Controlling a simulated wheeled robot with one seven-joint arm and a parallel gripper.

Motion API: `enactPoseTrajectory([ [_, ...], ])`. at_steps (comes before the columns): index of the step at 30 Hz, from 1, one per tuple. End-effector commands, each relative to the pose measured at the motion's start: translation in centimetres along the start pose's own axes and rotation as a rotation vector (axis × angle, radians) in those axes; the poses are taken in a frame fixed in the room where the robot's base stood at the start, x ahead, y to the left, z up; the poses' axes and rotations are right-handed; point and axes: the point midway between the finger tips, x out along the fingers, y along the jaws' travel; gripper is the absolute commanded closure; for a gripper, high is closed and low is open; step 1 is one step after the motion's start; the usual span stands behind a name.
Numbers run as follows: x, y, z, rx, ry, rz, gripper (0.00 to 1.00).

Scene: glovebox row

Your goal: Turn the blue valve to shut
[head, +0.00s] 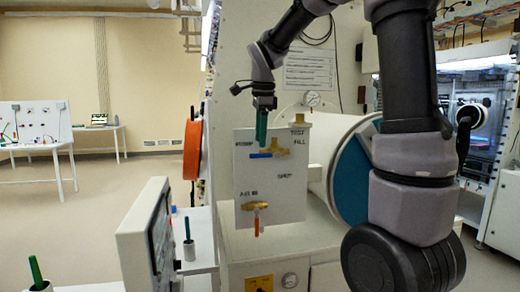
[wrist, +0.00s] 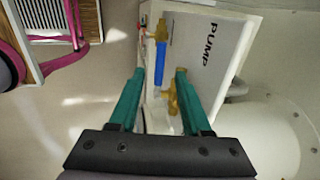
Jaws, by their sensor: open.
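The blue valve is on a light panel (head: 242,185). Its blue handle (head: 261,155) lies about level in the head view and points left from its brass body (head: 279,150). In the wrist view the blue handle (wrist: 160,62) lies beyond the fingertips, near the line between them, beside the word PUMP. My gripper (head: 262,140) points down just above the handle. In the wrist view its two green fingers (wrist: 156,75) are apart with nothing gripped. Whether a finger touches the handle cannot be told. A label reading SHUT seems to sit below right of the valve.
A second valve with a red handle (head: 257,222) sits lower on the panel and hangs down. A round orange port cover (head: 192,148) is left of the panel, and a teal disc (head: 352,172) is right. A screen box (head: 150,235) stands at front left.

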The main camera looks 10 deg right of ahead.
Motion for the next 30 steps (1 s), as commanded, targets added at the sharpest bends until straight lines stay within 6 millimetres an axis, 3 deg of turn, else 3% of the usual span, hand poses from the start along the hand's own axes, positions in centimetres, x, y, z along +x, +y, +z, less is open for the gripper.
enactPoseTrajectory([
  [7, 3.5, 0.0, 0.0, -0.001, 0.000, 0.001, 0.52],
  [19, 4.2, 0.0, 0.0, -0.001, 0.000, -0.001, 0.52],
  [23, 4.2, 0.0, 0.0, -0.001, 0.000, -0.001, 1.00],
  [30, 4.2, 0.0, 0.0, -0.001, 0.000, -0.001, 1.00],
])
